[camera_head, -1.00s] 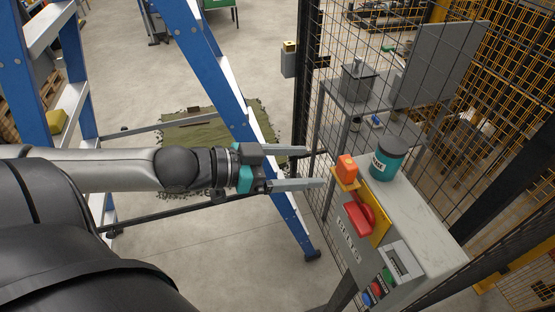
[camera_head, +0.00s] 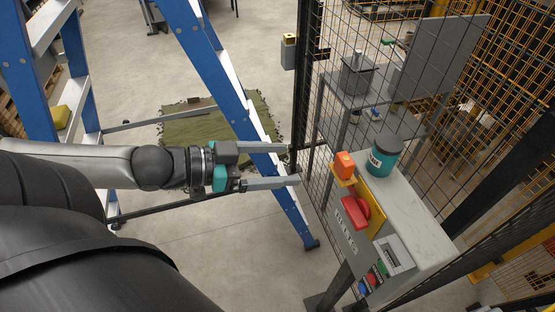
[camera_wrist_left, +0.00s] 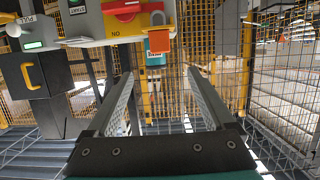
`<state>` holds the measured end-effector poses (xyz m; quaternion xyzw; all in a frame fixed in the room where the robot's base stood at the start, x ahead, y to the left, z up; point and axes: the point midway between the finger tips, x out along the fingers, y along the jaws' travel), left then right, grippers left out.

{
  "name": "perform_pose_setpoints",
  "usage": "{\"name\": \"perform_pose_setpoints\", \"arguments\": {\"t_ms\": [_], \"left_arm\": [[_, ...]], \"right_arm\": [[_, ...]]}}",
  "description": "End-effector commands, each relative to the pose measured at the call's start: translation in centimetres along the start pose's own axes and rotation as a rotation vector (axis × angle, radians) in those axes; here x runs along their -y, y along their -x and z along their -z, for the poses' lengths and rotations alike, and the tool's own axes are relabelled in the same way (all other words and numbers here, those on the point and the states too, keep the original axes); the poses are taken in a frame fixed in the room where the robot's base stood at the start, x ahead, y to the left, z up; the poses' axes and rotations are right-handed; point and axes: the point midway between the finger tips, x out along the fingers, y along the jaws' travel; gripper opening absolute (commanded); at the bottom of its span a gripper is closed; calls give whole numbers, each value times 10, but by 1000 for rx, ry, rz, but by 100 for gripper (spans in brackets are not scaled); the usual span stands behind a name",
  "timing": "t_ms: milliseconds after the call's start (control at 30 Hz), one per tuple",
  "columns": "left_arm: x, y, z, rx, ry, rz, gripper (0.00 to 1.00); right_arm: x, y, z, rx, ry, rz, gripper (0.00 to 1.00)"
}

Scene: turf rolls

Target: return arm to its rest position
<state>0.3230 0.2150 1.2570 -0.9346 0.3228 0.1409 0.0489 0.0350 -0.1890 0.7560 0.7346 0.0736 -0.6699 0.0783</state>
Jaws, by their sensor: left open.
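My left gripper (camera_head: 294,164) reaches in from the left in the head view, in front of the blue ladder. Its two fingers are apart with nothing between them. It is to the left of the grey control box (camera_head: 412,212) and does not touch it. In the left wrist view the open fingers (camera_wrist_left: 160,82) point towards the box and the mesh fence. An orange padlock (camera_head: 344,166) sits by a red rotary switch (camera_head: 356,211) on a yellow plate; the padlock also shows in the left wrist view (camera_wrist_left: 159,40). My right gripper is not in view.
A blue stepladder (camera_head: 222,75) stands behind my left arm. A mesh fence (camera_head: 330,105) with a dark post runs beside the box. A teal jar (camera_head: 384,158) stands on the box. A green mat (camera_head: 205,129) lies on the floor. The floor front centre is clear.

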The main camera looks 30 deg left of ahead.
Motion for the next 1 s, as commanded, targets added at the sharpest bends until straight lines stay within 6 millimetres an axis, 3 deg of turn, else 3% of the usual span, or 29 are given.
{"name": "perform_pose_setpoints", "arguments": {"t_ms": [433, 567, 667, 767, 900, 1000], "left_arm": [[1, 0, -1, 1, 0, 2, 87], [17, 1, -20, 18, -6, 50, 87], [49, 7, -63, 59, -12, 148, 87], [87, 20, -125, 125, -14, 280, 87], [125, 43, -225, 244, 8, 447, 87], [136, 60, -300, 339, 40, 540, 87]], "right_arm": [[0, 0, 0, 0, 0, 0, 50], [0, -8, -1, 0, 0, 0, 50], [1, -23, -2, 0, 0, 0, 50], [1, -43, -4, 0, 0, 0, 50], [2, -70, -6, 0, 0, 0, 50], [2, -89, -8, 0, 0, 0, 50]]}}
